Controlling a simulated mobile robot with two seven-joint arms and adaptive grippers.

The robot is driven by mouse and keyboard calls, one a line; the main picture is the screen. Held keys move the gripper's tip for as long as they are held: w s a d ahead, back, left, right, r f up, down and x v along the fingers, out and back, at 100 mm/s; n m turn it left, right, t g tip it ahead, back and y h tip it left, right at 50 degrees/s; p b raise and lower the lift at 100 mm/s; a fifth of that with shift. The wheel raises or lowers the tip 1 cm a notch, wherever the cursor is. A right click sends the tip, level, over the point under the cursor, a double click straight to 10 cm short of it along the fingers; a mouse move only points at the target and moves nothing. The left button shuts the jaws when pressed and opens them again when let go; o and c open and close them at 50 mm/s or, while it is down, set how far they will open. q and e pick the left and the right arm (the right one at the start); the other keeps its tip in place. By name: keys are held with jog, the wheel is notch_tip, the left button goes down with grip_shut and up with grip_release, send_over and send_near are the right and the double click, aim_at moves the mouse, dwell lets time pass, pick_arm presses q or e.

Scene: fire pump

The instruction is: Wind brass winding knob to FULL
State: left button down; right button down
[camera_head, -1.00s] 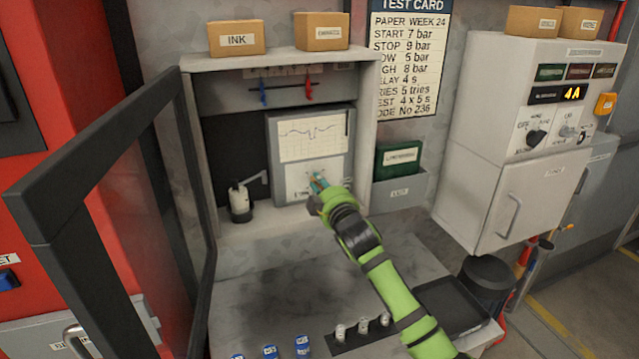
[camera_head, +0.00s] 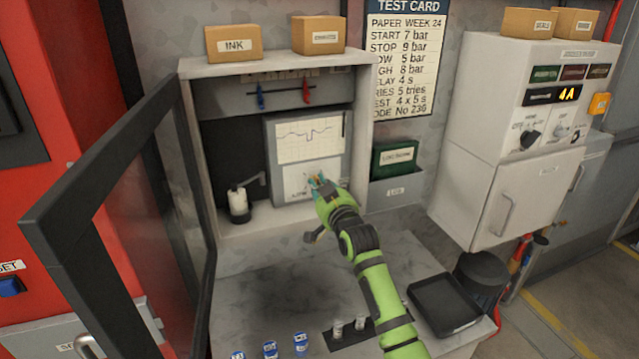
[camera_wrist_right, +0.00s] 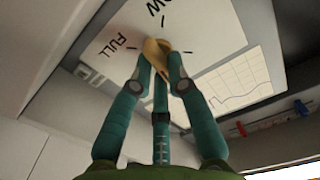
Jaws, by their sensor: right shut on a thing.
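The brass winding knob (camera_wrist_right: 155,52) sits on the white lower panel of the chart recorder, with printed tick marks around it. The word FULL (camera_wrist_right: 119,41) and part of another word ending in OW show beside it in the right wrist view. My right gripper (camera_head: 317,182) reaches into the open cabinet. Its teal fingers (camera_wrist_right: 158,72) are closed around the knob in the right wrist view. In the head view the gripper hides most of the knob. The recorder (camera_head: 278,118) carries a chart with a wavy line. My left gripper is not in view.
The glass door (camera_head: 130,190) stands open at the left. A small white-topped bottle (camera_head: 237,200) stands on the cabinet floor left of the recorder. Blue-labelled jars (camera_head: 270,349), a dark holder with pale vials, and a black tray (camera_head: 446,305) are on the worktop below.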

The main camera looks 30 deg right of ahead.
jog(key=shift+m, duration=0.5)
jog(key=shift+f, duration=0.1)
jog(key=c, duration=1.2)
grip_release()
jog(key=v, duration=1.2)
